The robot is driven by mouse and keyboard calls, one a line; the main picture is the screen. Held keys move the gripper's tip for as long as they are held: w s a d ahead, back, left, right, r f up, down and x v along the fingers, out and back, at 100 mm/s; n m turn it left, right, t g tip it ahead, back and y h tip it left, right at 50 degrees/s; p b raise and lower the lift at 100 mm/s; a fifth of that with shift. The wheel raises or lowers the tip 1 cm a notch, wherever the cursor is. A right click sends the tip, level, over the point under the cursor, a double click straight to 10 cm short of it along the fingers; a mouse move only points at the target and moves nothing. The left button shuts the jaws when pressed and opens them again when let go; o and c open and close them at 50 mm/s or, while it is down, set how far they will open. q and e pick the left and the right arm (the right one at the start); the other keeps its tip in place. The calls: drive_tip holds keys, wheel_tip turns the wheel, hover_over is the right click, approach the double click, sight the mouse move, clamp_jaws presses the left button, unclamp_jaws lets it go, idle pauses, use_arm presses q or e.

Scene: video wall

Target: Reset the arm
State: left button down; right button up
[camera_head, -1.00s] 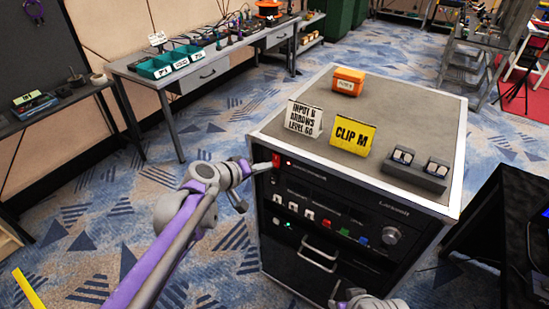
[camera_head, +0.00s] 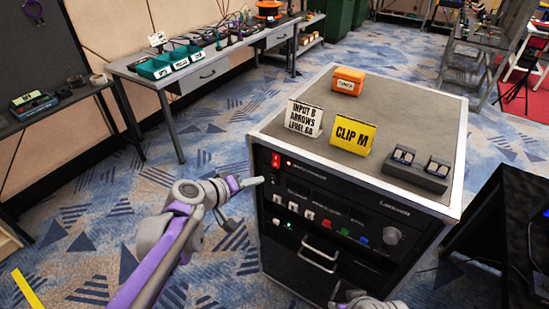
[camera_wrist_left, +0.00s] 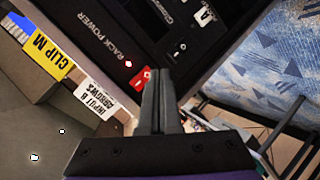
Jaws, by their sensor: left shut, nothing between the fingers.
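My left gripper (camera_head: 256,181) is shut and empty, at the left front edge of the rack cabinet (camera_head: 330,184), just below and left of the red power switch (camera_head: 276,160). In the left wrist view its closed fingers (camera_wrist_left: 160,78) point at the rack front, with the red switch (camera_wrist_left: 138,79) beside their tips. Whether the fingers touch the rack is not clear. A small part of my right gripper (camera_head: 362,299) shows at the bottom edge, in front of the rack; its fingers cannot be made out.
On the rack top stand a white sign (camera_head: 304,118), a yellow CLIP M sign (camera_head: 352,139), an orange case (camera_head: 348,80) and a dark holder (camera_head: 416,170). The front has coloured buttons, a knob (camera_head: 392,235) and a handle (camera_head: 318,258). Carpet left of the rack is clear.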

use_arm(q)
drive_tip(key=s+a+f+g+y+p, duration=0.1)
drive_tip(key=s+a+y+p, duration=0.1)
drive_tip(key=s+a, duration=0.3)
drive_tip(key=s+a+f+m+g+y+p, duration=0.1)
drive_tip(key=s+a+y, duration=0.3)
drive_tip(key=s, duration=0.9)
drive_tip(key=s+a+f+m+g+y+p, duration=0.1)
drive_tip(key=s+a+f+y+p, duration=0.1)
drive_tip(key=s+a, duration=0.4)
drive_tip(key=s+y+p, duration=0.1)
drive_tip(key=s, duration=0.2)
drive_tip(key=shift+s+a+f+g, duration=0.25)
drive_tip(key=shift+a+f+g, duration=0.05)
drive_tip(key=shift+a+f, duration=0.1)
